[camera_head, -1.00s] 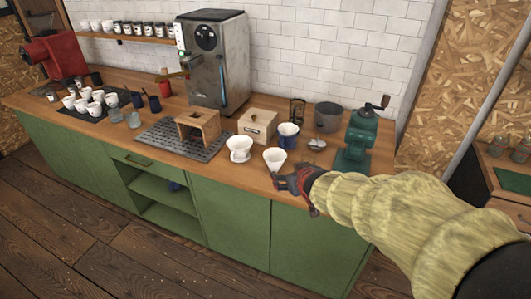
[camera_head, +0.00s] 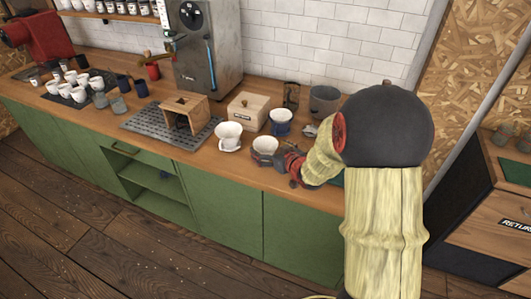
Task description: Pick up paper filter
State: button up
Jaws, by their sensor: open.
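The paper filter (camera_head: 265,145), a white cone, stands near the counter's front edge, just right of the white dripper (camera_head: 229,134). My gripper (camera_head: 264,157) is open and reaches in from the right, low over the counter. Its dark fingers are at the filter and overlap its lower part in the picture. I cannot tell whether they touch it. The filter's lower part is partly hidden.
A blue-and-white cup (camera_head: 281,121), a wooden box (camera_head: 247,110) and a grey pot (camera_head: 323,101) stand behind the filter. A wooden stand (camera_head: 184,114) is on a dark grate (camera_head: 143,122) to the left.

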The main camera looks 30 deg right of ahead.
aim_at(261, 143)
jog(key=b+x, duration=0.1)
jog(key=x, duration=0.2)
jog(key=shift+w+d+f, duration=0.1)
jog(key=shift+w+d, duration=0.05)
jog(key=shift+w, duration=0.15)
jog(key=c, duration=0.3)
jog(key=c, duration=0.4)
